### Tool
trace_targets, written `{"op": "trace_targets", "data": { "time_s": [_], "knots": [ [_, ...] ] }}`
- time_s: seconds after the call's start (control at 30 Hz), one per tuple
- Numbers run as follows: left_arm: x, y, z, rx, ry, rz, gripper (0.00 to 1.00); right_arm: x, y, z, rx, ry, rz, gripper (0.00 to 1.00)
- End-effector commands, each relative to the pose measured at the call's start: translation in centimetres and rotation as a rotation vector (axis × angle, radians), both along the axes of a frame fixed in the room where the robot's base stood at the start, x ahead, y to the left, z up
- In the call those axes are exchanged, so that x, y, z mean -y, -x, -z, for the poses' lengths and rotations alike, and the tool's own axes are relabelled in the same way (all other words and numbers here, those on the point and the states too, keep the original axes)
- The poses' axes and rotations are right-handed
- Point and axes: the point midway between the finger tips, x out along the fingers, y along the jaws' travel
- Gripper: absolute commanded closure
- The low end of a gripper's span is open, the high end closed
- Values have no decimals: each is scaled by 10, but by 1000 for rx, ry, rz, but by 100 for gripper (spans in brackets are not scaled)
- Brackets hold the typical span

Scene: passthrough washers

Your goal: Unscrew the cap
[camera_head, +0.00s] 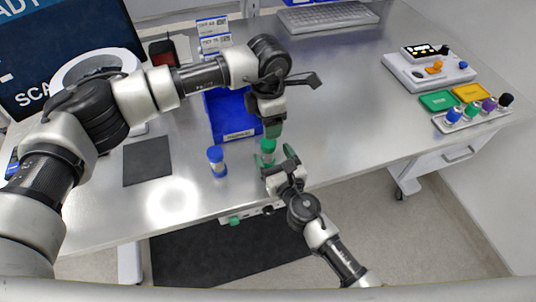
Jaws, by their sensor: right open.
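A small vial with a green cap (267,146) stands upright near the front of the steel table. My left gripper (271,130) points down from above, its green fingertips just over or at the cap; I cannot tell whether they touch it or how far apart they are. My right gripper (277,158) comes from the front, open, with its green-tipped fingers on either side of the vial's lower part. The lower vial is partly hidden by the fingers. A second vial with a blue cap (216,160) stands to the left, apart from both grippers.
A blue bin (228,118) is behind the vials, with label cards (213,36) beyond. A dark mat (147,161) lies to the left. A rack of several coloured-cap vials (473,113) and green and yellow trays are at the right. The table between is clear.

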Motion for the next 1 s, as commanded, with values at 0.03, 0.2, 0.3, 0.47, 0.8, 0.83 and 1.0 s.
{"op": "trace_targets", "data": {
  "time_s": [0.03,0.2,0.3,0.47,0.8,0.83,1.0],
  "knots": [
    [0,0,0,-1,1,0,35,-3,-7,0,1,0,0,25],
    [0,0,0,-1,1,0,35,-9,-21,0,0,-1,0,25],
    [0,0,0,-1,1,1,35,-10,-24,0,0,-1,1,25],
    [1,0,0,-1,1,1,35,-10,-24,0,0,-1,1,25],
    [1,0,0,-1,1,1,35,-10,-24,0,-1,-2,1,63],
    [1,0,0,-1,1,1,35,-10,-24,0,-1,-2,1,68],
    [1,0,0,-1,1,1,35,-10,-24,0,-1,-2,1,94]
  ]
}}
